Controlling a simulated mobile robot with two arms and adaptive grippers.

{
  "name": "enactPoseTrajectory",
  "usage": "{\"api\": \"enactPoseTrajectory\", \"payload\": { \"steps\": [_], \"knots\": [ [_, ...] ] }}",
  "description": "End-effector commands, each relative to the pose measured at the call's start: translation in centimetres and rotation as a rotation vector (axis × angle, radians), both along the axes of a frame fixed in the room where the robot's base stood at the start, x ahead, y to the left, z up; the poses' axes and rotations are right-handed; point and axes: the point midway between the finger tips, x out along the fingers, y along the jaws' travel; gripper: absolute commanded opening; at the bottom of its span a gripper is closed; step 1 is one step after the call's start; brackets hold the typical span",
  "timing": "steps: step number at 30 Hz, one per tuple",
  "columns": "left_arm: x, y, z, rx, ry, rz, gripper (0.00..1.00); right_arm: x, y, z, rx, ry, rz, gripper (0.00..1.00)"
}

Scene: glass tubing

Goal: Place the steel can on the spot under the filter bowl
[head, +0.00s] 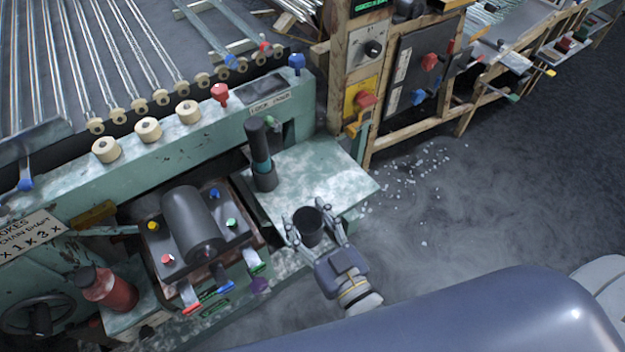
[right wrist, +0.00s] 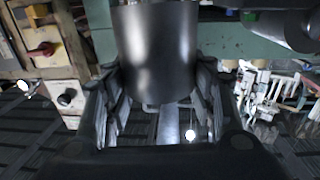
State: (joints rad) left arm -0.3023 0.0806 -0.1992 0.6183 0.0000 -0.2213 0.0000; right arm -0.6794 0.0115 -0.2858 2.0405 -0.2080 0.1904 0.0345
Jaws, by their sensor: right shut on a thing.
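The dark steel can (head: 308,222) is upright between the fingers of my right gripper (head: 311,232), which is shut on it. In the right wrist view, the can (right wrist: 157,48) fills the space between the fingers of the gripper (right wrist: 157,90). The can is over the front part of a pale green, white-flecked ledge (head: 315,170); I cannot tell whether it touches it. An upright dark cylinder with a teal band (head: 261,160), likely the filter bowl, stands behind and left of the can. The spot under it is hidden. My left gripper is not in view.
A machine block with a dark horizontal cylinder (head: 188,222) and coloured knobs stands left of the ledge. A red bottle (head: 108,288) is farther left. A wooden frame with a yellow switch box (head: 362,100) rises behind the ledge. The floor to the right is mostly clear, with white crumbs.

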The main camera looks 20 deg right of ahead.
Motion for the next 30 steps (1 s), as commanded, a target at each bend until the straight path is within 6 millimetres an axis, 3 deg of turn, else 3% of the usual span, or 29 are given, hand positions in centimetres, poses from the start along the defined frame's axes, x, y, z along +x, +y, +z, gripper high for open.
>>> {"api": "enactPoseTrajectory", "payload": {
  "steps": [6,12,20,24,30],
  "knots": [
    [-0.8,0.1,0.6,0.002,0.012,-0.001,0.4,5.8,-1.9,-0.2,-0.003,-0.006,0.0,0.24],
    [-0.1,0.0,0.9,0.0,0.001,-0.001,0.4,9.9,-3.2,-0.6,-0.002,-0.004,-0.001,0.24],
    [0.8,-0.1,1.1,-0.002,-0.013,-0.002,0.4,12.2,-4.0,-0.9,-0.001,-0.002,-0.002,0.24],
    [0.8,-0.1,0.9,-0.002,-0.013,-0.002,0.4,12.1,-4.0,-3.5,0.0,0.004,-0.002,0.24],
    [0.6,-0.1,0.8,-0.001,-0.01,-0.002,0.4,12.1,-4.0,-4.5,0.001,-0.001,-0.001,0.24]
  ]
}}
